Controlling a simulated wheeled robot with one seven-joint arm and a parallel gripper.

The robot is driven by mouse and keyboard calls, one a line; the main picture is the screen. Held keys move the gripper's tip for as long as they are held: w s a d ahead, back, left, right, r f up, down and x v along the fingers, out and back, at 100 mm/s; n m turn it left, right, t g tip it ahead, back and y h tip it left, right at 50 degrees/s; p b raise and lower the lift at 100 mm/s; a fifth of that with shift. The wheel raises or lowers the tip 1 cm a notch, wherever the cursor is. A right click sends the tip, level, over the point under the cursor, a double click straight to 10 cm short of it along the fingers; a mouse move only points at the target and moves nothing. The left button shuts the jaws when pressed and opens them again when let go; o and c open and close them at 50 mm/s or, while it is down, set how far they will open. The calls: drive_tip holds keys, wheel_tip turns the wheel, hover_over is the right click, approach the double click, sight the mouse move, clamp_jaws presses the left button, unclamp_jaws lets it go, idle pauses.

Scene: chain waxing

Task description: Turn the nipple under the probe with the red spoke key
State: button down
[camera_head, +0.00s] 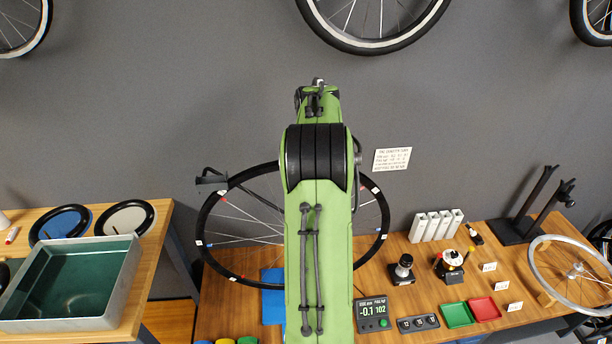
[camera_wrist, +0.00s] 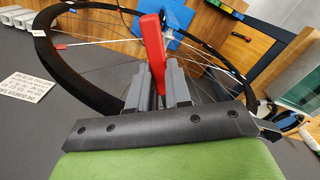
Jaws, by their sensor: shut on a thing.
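In the wrist view my gripper (camera_wrist: 168,92) is shut on the red spoke key (camera_wrist: 152,45), which stands up between the two grey fingers. Behind it is the black-rimmed wheel (camera_wrist: 75,88) with its thin spokes. In the head view the wheel (camera_head: 212,247) stands upright above the bench, with small coloured tags on its rim. My green arm covers the middle of the wheel and hides my gripper there. A black probe-like arm (camera_head: 212,178) sits at the rim's upper left. I cannot tell whether the key touches a nipple.
A display box (camera_head: 372,313) reading -0.1 and 102 stands on the wooden bench (camera_head: 408,294). Green (camera_head: 457,315) and red (camera_head: 484,308) trays, white upright blocks and a second wheel (camera_head: 534,262) lie right. A green-filled tub (camera_head: 125,290) stands left. A wall card (camera_head: 392,158) hangs behind.

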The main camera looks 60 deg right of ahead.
drive_tip(key=s+d+n+b, duration=0.2)
drive_tip(key=s+n+b, duration=0.1)
drive_tip(key=s, duration=0.4)
drive_tip(key=shift+s+d+n, duration=0.15)
drive_tip(key=shift+d+n, duration=0.15)
drive_tip(key=shift+d, duration=0.05)
idle(0.8)
idle(0.3)
idle(0.4)
